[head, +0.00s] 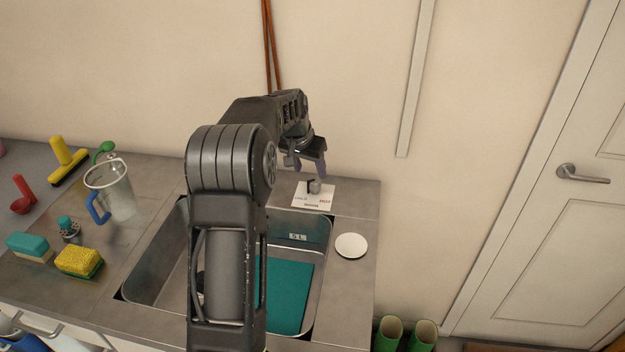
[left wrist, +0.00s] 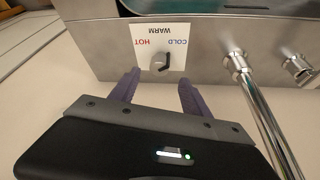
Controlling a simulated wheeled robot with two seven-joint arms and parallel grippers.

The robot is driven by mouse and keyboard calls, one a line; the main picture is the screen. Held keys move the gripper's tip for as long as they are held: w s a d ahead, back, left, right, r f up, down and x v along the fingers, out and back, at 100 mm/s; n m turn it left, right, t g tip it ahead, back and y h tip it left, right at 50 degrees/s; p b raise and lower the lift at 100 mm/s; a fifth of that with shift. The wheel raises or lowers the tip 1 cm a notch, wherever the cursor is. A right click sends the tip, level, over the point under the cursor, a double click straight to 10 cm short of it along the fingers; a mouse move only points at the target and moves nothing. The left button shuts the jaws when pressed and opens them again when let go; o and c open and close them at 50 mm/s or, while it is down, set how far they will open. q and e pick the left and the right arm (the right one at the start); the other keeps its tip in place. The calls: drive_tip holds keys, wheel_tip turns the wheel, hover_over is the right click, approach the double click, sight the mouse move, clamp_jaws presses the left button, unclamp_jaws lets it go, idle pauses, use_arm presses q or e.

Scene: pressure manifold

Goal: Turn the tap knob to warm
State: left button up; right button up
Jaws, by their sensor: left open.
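The tap knob (head: 315,186) is a small grey knob on a white label plate (head: 312,203) at the back right of the sink counter. The plate reads COLD, HOT and WARM. In the left wrist view the knob (left wrist: 159,62) shows with the lettering upside down. I cannot tell for sure which word it points to. My left gripper (head: 308,168) is open and empty, just behind and above the knob. In the left wrist view its two purple fingers (left wrist: 158,77) are spread, with the knob ahead between their tips, apart from them. My right gripper is out of view.
A chrome pipe (left wrist: 260,110) and a chrome fitting (left wrist: 300,68) stand close beside the plate. The sink (head: 322,240) holds a teal board (head: 288,290). A white disc (head: 351,245) lies right of it. A jug (head: 115,190) and sponges stand at left.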

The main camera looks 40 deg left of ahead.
sight(314, 181)
use_arm(q)
drive_tip(key=p+x, duration=0.2)
drive_tip(key=x, duration=0.5)
drive_tip(key=shift+w+f, duration=0.15)
drive_tip(key=shift+c, duration=0.3)
clamp_jaws()
